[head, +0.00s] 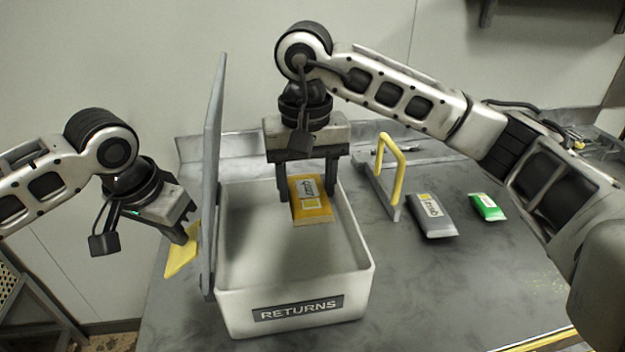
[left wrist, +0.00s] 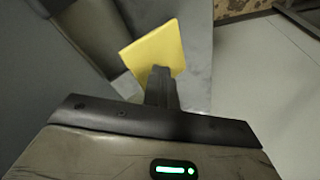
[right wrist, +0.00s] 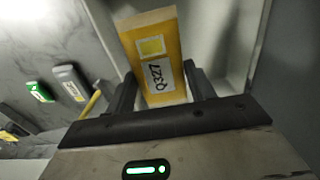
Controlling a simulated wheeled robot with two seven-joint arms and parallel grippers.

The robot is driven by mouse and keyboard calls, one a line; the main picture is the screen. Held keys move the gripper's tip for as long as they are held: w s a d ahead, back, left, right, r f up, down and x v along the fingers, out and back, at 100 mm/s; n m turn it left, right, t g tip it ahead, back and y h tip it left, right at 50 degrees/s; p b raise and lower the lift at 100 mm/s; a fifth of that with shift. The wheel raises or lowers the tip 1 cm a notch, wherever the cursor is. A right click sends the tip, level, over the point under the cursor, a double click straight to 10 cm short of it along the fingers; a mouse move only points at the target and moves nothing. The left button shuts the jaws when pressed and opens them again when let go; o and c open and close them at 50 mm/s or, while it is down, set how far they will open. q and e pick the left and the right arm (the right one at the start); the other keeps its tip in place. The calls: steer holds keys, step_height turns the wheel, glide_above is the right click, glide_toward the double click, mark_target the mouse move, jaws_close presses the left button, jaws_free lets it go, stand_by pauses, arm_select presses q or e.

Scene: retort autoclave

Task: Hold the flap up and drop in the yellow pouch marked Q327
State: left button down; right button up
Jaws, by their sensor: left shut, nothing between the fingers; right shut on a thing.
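The yellow pouch marked Q327 (head: 311,208) hangs between the fingers of my right gripper (head: 308,192), over the open white RETURNS box (head: 355,285). Its label reads clearly in the right wrist view (right wrist: 157,60), where my right gripper (right wrist: 155,95) is shut on it. The grey flap (head: 213,150) stands upright along the box's left side. A yellow tab (head: 180,262) is at the flap's outer side. My left gripper (head: 190,240) is shut and empty beside this tab, left of the flap. The left wrist view shows the tab (left wrist: 158,48) just beyond the fingertips (left wrist: 160,80); contact is unclear.
On the grey bench (head: 465,275), right of the box, stand a yellow handle (head: 398,165), a grey pouch (head: 432,217) and a green pouch (head: 487,207). The bench's front right is clear. A wall stands behind. The box interior visible to me looks empty.

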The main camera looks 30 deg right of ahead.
arm_select(q)
steer(key=shift+d, duration=0.1)
arm_select(e)
steer(key=shift+f, duration=0.1)
steer(key=shift+f, duration=0.95)
steer(key=o, duration=1.1)
arm_select(q)
steer(key=shift+f, duration=0.1)
arm_select(e)
step_height(320, 180, up, 12)
steer(key=shift+r, duration=0.1)
